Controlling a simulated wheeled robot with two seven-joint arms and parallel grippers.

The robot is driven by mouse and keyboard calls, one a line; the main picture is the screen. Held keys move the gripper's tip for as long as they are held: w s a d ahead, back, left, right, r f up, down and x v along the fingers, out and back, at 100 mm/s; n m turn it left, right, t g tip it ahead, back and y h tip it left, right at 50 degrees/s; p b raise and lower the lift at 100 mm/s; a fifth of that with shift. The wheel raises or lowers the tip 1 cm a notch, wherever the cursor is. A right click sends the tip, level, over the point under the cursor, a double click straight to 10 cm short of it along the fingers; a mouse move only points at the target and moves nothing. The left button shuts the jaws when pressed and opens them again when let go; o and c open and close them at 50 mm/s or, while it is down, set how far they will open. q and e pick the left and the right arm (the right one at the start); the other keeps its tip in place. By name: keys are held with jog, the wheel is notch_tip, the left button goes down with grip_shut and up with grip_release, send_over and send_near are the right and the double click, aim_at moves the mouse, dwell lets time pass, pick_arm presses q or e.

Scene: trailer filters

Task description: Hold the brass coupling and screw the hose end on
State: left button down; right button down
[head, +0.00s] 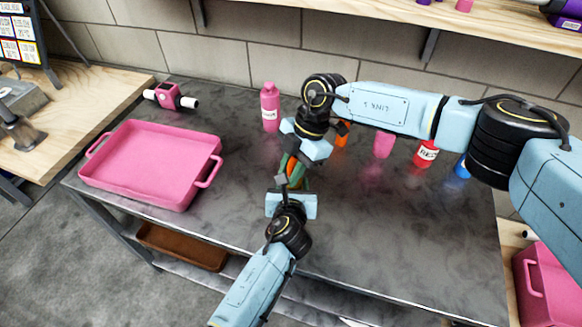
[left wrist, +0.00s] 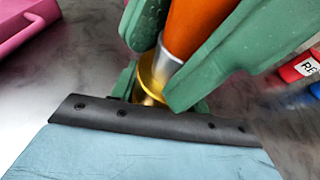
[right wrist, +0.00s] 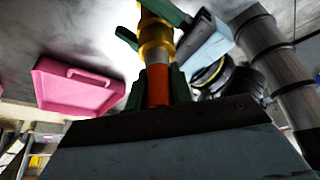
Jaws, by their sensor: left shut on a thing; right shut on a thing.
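My left gripper (head: 289,184) comes up from the bottom in the head view, shut on the brass coupling (left wrist: 152,74). The coupling also shows in the right wrist view (right wrist: 155,42). My right gripper (head: 294,160) reaches over from the right, shut on the orange hose end (left wrist: 194,28). The hose end also shows in the right wrist view (right wrist: 158,84). A silvery collar (left wrist: 166,68) lies between the orange part and the brass. The two parts meet end to end, in line, above the table. Green fingers hide much of both; I cannot tell how far they are screwed together.
A pink tray (head: 150,172) stands at the table's left, with a pink device (head: 170,96) behind it. A pink bottle (head: 269,108), an orange item (head: 342,134), a pink cup (head: 383,144), a red can (head: 426,153) and a blue item (head: 461,167) stand along the back. The front right table is clear.

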aim_at(290, 161)
jog(key=shift+s+a+f, duration=0.1)
jog(key=shift+s+f, duration=0.15)
jog(key=m+t, duration=0.1)
jog(key=m, duration=0.3)
jog(key=shift+w+m+t+y, duration=0.15)
jog(key=shift+m+t+y, duration=0.15)
jog(key=shift+m+t, duration=0.1)
jog(key=shift+w+d, duration=0.15)
jog(key=shift+d, duration=0.05)
dwell(0.3)
jog(key=c, duration=1.2)
grip_release()
jog(key=shift+a+r, duration=0.1)
jog(key=shift+w+a+r, duration=0.1)
jog(key=shift+r, duration=2.25)
jog(key=shift+o, duration=0.3)
